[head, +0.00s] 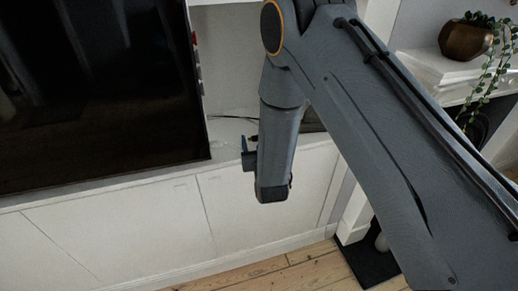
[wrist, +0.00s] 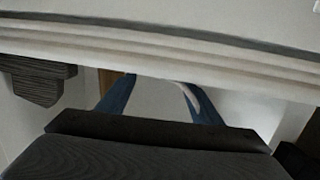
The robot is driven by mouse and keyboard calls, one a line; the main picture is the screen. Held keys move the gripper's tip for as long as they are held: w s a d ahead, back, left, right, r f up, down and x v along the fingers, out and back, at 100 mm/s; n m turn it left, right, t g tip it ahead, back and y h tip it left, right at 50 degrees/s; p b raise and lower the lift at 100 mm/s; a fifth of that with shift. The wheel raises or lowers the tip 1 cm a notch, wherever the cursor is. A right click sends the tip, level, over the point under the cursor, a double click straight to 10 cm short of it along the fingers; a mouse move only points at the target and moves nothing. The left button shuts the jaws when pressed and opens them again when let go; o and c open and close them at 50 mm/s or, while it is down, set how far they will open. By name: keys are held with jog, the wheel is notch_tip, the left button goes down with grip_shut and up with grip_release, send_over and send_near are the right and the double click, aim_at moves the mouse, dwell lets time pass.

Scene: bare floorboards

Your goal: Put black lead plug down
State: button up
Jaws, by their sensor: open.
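My gripper (head: 247,150) is at the white cabinet's top edge in the head view, mostly hidden behind my own wrist; one blue finger shows. A thin black lead (head: 232,117) lies on the cabinet top in the head view and runs toward the gripper. A small dark piece beside the blue finger may be its plug, but I cannot tell for sure.
A large black screen (head: 95,90) stands on the left of the white cabinet (head: 130,230). Wooden floor (head: 290,275) shows at the bottom. In the wrist view, a pale ledge (wrist: 170,62) crosses above the fingers.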

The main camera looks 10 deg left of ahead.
jog(key=b+v, duration=0.3)
jog(key=v, duration=0.9)
jog(key=w+d+r+m+g+h, duration=0.1)
jog(key=d+m+g+h, duration=0.15)
jog(key=d, duration=0.55)
jog(key=w+d+r+m+g+h, duration=0.15)
jog(key=d+g, duration=0.25)
jog(key=d, duration=0.4)
jog(key=s+d+r+g+h, duration=0.1)
jog(key=s+d+r+g, duration=0.1)
jog(key=s+d, duration=0.6)
jog(key=s+d+r+g+h, duration=0.1)
jog(key=s+d+r+g, duration=0.2)
jog(key=s+d, duration=0.5)
jog(key=shift+d+m+g+h, duration=0.3)
jog(key=shift+d+m+g, duration=0.1)
jog(key=shift+d+g, duration=0.35)
jog(key=shift+a, duration=0.1)
jog(key=shift+f+b, duration=0.5)
jog(key=shift+f, duration=0.1)
